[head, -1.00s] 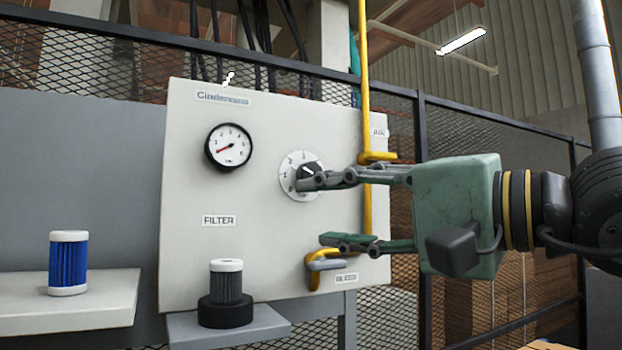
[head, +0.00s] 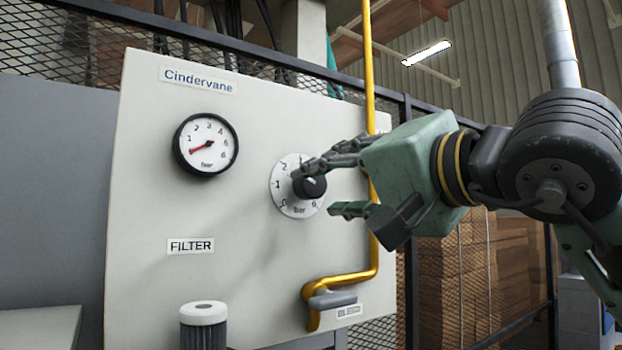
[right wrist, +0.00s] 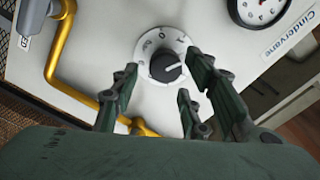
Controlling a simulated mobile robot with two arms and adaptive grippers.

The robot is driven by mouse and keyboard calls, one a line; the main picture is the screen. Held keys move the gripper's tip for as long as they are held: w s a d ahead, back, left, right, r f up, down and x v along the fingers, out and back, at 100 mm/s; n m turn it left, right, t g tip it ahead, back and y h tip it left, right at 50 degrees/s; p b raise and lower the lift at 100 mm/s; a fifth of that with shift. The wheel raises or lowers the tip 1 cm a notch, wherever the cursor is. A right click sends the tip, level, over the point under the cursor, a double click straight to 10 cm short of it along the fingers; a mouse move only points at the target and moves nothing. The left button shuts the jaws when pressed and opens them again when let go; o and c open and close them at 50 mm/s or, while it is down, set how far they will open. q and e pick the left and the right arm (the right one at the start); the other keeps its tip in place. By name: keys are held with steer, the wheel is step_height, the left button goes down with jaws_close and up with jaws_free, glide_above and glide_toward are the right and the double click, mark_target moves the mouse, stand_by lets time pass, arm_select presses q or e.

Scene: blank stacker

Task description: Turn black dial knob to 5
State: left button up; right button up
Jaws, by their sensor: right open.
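The black dial knob (head: 312,187) sits on a round white numbered dial (head: 277,193) on the pale panel. My right gripper (head: 322,190) is open in front of the dial, coming from the right. In the head view its upper finger overlaps the dial's top and hides some numbers. In the right wrist view its fingers (right wrist: 163,85) lie on either side of the knob; I cannot tell whether they touch it.
A gauge (head: 206,145) has its red needle low, just below 1. A yellow pipe (head: 369,100) runs down behind my right gripper to a grey bleed handle (head: 332,299). A white-topped filter (head: 203,315) stands below the FILTER label. A mesh fence (head: 70,45) stands behind the panel.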

mark_target(317, 191)
steer(key=p+x, duration=0.1)
steer(key=x, duration=0.3)
steer(key=shift+r+p, duration=0.1)
steer(key=shift+p, duration=0.25)
steer(key=shift+w+a, duration=0.3)
steer(key=shift+w, duration=0.1)
steer(key=shift+s, duration=0.1)
steer(key=shift+c, duration=0.3)
steer(key=shift+f, duration=0.2)
steer(key=c, duration=0.9)
arm_select(q)
steer(key=shift+s+d+r, duration=0.2)
steer(key=shift+s+r, duration=0.05)
steer(key=shift+r, duration=0.35)
steer(key=shift+s+d+r, duration=0.2)
steer(key=shift+s+r, duration=0.05)
steer(key=shift+r, duration=0.3)
arm_select(e)
steer(key=shift+f, duration=0.1)
steer(key=shift+c, duration=0.3)
